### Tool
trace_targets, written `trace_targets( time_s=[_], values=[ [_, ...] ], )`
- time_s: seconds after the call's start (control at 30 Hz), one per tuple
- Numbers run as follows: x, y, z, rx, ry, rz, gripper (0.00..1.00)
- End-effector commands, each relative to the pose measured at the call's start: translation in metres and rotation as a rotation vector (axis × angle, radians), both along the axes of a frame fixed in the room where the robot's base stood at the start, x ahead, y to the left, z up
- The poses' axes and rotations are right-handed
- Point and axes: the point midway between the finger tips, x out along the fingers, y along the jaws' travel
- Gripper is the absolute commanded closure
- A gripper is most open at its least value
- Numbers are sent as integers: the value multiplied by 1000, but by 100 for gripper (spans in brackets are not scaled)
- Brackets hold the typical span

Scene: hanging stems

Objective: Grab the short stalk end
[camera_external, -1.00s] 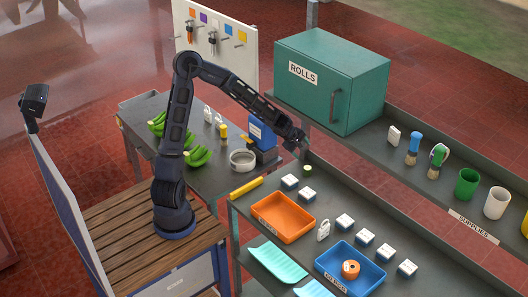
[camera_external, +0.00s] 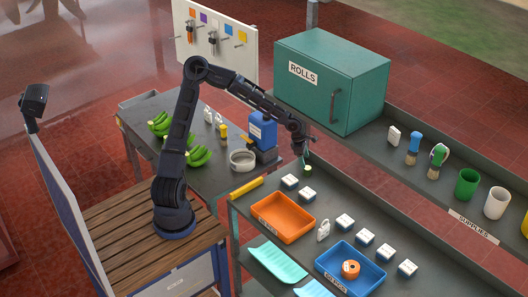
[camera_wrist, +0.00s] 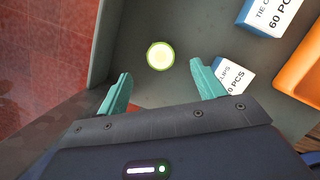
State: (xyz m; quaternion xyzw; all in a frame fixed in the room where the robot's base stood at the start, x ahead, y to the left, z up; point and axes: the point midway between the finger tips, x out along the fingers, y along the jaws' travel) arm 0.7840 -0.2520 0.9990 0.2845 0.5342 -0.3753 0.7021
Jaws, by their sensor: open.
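The short stalk end (camera_external: 308,169) is a small green piece on the grey shelf, just behind the white boxes. In the wrist view its pale round cut face with a green rim (camera_wrist: 160,56) points at the camera. My gripper (camera_external: 305,156) is over it in the external view. In the wrist view the two teal fingers of my gripper (camera_wrist: 161,69) are spread wide and empty. The stalk end lies between their lines, slightly beyond the fingertips, touching neither. The height gap between them is hard to tell.
A white-and-blue box (camera_wrist: 232,76) lies close to the right finger, with a larger box (camera_wrist: 268,16) beyond. An orange tray (camera_external: 283,218) stands nearer the front. A yellow bar (camera_external: 246,188) lies left. The teal ROLLS cabinet (camera_external: 350,85) stands behind.

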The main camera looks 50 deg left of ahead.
Motion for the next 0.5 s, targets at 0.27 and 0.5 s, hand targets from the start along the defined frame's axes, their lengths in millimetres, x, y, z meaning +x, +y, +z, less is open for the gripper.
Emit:
trace_targets(
  time_s=[0.27,0.5],
  values=[
    [2,-4,-16,2,0,-1,32],
    [6,-13,-40,1,1,-2,32]
  ],
)
